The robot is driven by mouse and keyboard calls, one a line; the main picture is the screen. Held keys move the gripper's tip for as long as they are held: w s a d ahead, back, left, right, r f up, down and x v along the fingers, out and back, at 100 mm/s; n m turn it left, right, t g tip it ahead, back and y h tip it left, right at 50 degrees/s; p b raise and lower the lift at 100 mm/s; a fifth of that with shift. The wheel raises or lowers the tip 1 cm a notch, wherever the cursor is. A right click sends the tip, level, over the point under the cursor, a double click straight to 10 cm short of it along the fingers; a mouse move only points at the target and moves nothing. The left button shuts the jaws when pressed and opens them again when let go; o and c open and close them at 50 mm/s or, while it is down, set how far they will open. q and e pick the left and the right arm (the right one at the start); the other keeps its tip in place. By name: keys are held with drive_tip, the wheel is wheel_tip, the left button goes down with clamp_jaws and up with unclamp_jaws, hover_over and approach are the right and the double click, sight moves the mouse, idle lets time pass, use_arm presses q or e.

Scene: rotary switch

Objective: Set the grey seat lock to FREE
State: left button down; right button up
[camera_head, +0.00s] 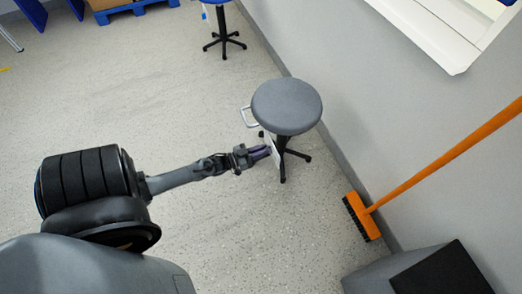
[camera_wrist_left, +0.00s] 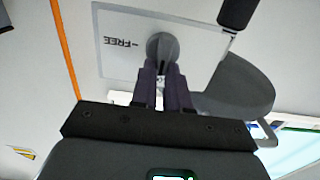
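The grey round stool (camera_head: 287,106) stands near the wall, with a thin white panel (camera_head: 272,147) under its seat. In the left wrist view the panel (camera_wrist_left: 112,62) shows the word FREE upside down, with a short mark beside a grey rotary knob (camera_wrist_left: 162,45). My left gripper (camera_head: 268,151) reaches the panel from the left. In the wrist view its two dark fingers (camera_wrist_left: 163,70) overlap the knob's lower edge with a narrow gap between them. Whether they grip the knob is unclear. They hide part of a second label below it. My right gripper is not in view.
An orange broom (camera_head: 432,162) leans on the wall right of the stool. A grey box (camera_head: 383,272) with a black top stands at the lower right. Another stool (camera_head: 223,35) is at the back. The floor to the left is clear.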

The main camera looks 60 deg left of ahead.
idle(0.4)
use_arm(q)
drive_tip(key=shift+s+d+f+m+p, duration=0.1)
drive_tip(key=shift+d+f+m+p, duration=0.25)
drive_tip(key=shift+m, duration=2.65)
drive_tip(key=shift+w+d+f+m+p, duration=0.1)
drive_tip(key=shift+d+f+m+p, duration=0.15)
drive_tip(key=shift+m, duration=2.75)
drive_tip(key=shift+s+d+f+m+p, duration=0.1)
drive_tip(key=shift+d+f+m+p, duration=0.25)
drive_tip(key=shift+m, duration=2.65)
drive_tip(key=shift+a, duration=0.1)
drive_tip(key=c, duration=1.1)
unclamp_jaws()
